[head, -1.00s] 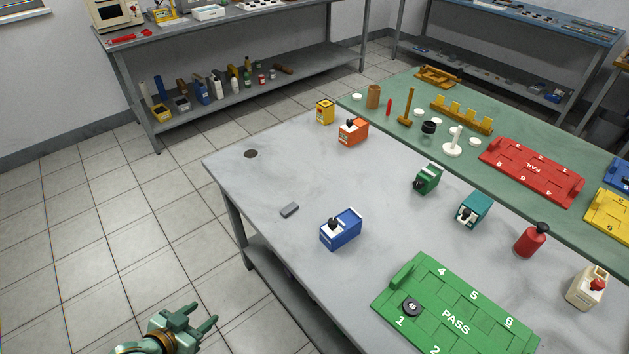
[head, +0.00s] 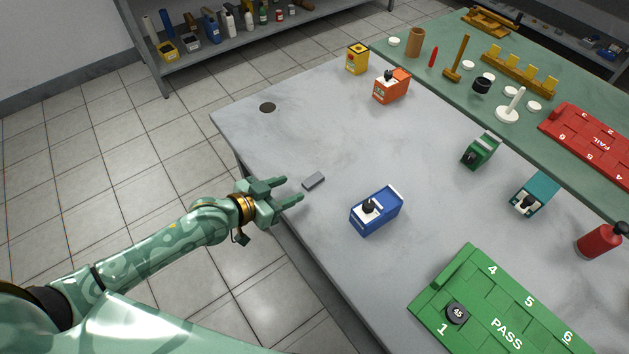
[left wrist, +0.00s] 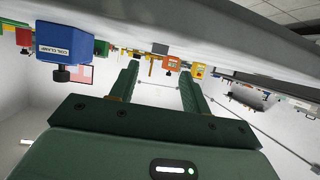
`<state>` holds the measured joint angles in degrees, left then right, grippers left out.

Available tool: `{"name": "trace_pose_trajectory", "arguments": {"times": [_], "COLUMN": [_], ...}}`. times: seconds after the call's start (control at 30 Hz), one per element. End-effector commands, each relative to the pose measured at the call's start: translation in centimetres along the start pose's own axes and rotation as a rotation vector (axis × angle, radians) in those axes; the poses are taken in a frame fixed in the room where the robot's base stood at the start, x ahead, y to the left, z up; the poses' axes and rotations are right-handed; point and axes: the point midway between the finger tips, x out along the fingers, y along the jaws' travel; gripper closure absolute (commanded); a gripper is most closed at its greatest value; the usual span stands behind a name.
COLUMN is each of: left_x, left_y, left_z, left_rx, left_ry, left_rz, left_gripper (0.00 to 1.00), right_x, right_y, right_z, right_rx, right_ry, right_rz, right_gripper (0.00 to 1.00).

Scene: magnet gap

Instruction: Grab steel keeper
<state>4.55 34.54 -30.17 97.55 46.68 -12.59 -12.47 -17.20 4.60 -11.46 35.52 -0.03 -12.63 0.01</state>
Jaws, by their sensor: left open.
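The steel keeper, a small grey bar (head: 313,180), lies flat on the grey table near its left edge. My left gripper (head: 293,189) is open and empty at that edge, its fingers pointing at the keeper with a small gap before it. In the left wrist view, the two green fingers (left wrist: 160,80) are spread with nothing between them. A grey block that looks like the keeper (left wrist: 174,49) shows past the fingers near the table edge. My right gripper is not in view.
A blue clamp block (head: 376,211) stands right of the keeper, also in the left wrist view (left wrist: 68,40). A green PASS tray (head: 470,262) is at the front. Orange (head: 391,87) and yellow (head: 358,60) blocks stand farther back. The table around the keeper is clear.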

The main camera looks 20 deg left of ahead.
Motion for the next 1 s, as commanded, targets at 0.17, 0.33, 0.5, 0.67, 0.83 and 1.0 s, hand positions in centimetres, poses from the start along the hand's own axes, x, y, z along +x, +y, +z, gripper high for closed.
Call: {"name": "trace_pose_trajectory", "arguments": {"times": [0.17,0.33,0.5,0.67,0.83,1.0], "left_x": [1.6,4.2,6.4,6.7,6.7,6.7], "left_y": [0.0,0.2,0.1,0.1,0.1,0.1], "left_z": [0.1,0.2,0.1,-0.1,-0.2,-0.1], "left_rx": [0.0,-0.003,-0.001,0.001,0.001,0.001], "left_ry": [0.0,0.0,-0.002,-0.001,-0.001,-0.001], "left_rz": [0.0,0.001,0.0,-0.001,-0.001,-0.001], "left_gripper": [0.53,0.53,0.53,0.53,0.69,1.0], "right_x": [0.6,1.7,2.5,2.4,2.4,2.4], "right_y": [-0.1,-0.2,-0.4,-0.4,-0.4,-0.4], "right_z": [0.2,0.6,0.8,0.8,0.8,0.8], "right_rx": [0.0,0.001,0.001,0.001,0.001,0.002], "right_ry": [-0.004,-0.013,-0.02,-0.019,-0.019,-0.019], "right_rz": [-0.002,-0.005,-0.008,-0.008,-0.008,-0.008], "right_gripper": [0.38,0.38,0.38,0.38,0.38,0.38]}}
